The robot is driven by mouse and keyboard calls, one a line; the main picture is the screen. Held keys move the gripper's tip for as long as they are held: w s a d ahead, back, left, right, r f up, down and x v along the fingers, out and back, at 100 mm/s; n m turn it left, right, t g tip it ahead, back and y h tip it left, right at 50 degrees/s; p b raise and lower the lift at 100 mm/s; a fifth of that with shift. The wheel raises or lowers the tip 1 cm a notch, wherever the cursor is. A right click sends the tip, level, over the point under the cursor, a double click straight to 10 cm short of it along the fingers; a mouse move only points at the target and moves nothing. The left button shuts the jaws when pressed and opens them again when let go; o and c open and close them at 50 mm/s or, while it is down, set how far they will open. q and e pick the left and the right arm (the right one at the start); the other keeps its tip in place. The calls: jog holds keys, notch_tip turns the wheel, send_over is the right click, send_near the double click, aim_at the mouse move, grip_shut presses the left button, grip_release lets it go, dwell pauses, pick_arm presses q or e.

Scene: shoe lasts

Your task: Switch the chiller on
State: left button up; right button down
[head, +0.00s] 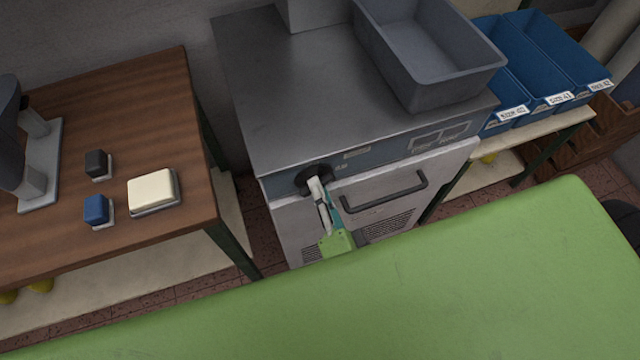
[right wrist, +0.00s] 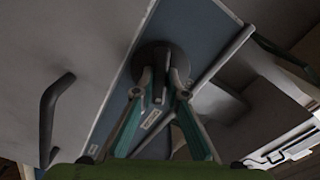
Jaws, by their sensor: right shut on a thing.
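The chiller (head: 265,95) is a grey metal cabinet with a steel top, a blue-grey front panel and a white door with a dark bar handle (head: 385,197). A dark round knob (head: 306,181) sits at the left end of the panel, partly hidden by my right gripper (head: 318,186). In the right wrist view, the two fingers of my right gripper (right wrist: 160,94) are shut on the raised grip of the knob (right wrist: 159,84), one finger on each side. The panel's small labels are too small to read. My left gripper is not in view.
A grey bin (head: 425,50) stands on the chiller top. Blue bins (head: 515,80) with size labels are on a shelf to the right. A wooden table (head: 130,100) at left holds a cream block (head: 152,188), a blue block (head: 96,209) and a dark block (head: 96,163).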

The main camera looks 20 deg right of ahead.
jog(key=shift+s+f+n+p, duration=0.1)
jog(key=shift+n+p, duration=1.6)
jog(key=shift+n, duration=1.4)
jog(key=shift+f+n+p, duration=0.1)
jog(key=shift+n+p, duration=1.6)
jog(key=shift+n, duration=1.4)
jog(key=c, duration=2.1)
grip_release()
jog(key=shift+o, duration=0.4)
jog(key=shift+r, duration=0.1)
jog(key=s, duration=1.2)
jog(key=shift+d, duration=0.15)
